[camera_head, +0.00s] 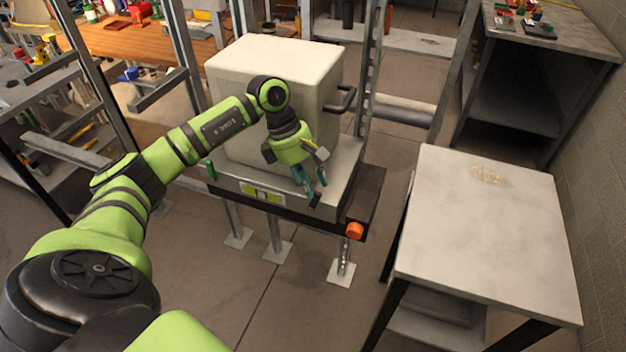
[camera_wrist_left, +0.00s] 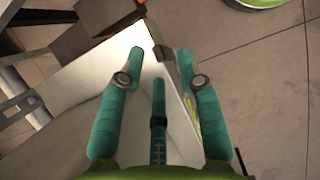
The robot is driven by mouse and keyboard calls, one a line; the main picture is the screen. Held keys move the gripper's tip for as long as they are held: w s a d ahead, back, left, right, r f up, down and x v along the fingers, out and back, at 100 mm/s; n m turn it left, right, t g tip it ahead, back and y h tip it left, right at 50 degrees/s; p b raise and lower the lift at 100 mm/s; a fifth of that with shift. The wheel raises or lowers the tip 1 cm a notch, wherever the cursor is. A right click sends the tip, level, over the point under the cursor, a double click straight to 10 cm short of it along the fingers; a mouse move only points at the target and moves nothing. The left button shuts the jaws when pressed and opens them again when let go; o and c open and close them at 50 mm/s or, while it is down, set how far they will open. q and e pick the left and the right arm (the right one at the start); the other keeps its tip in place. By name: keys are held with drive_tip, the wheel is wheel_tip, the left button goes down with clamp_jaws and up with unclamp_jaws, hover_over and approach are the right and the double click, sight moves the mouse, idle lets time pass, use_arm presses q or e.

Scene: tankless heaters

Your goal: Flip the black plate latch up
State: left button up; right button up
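The black plate latch (camera_head: 315,201) is a small dark plate at the front right edge of the grey base (camera_head: 347,165) under a large white box (camera_head: 262,62). In the left wrist view a small dark plate (camera_wrist_left: 159,40), seemingly the latch, stands beyond and between the fingertips. My left gripper (camera_head: 312,188) has teal fingers pointing down just above the latch. In the wrist view its fingers (camera_wrist_left: 160,56) are spread apart with nothing between them. I cannot tell whether a finger touches the latch. My right gripper is in neither view.
An orange knob (camera_head: 354,230) sits right of the latch on the dark frame. A black handle (camera_head: 347,98) sticks out of the box's right side. Metal posts (camera_head: 371,65) stand close behind. A bare-fronted table (camera_head: 480,235) stands at the right.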

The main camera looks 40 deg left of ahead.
use_arm(q)
drive_tip(key=shift+d+f, duration=0.25)
drive_tip(key=shift+f, duration=0.45)
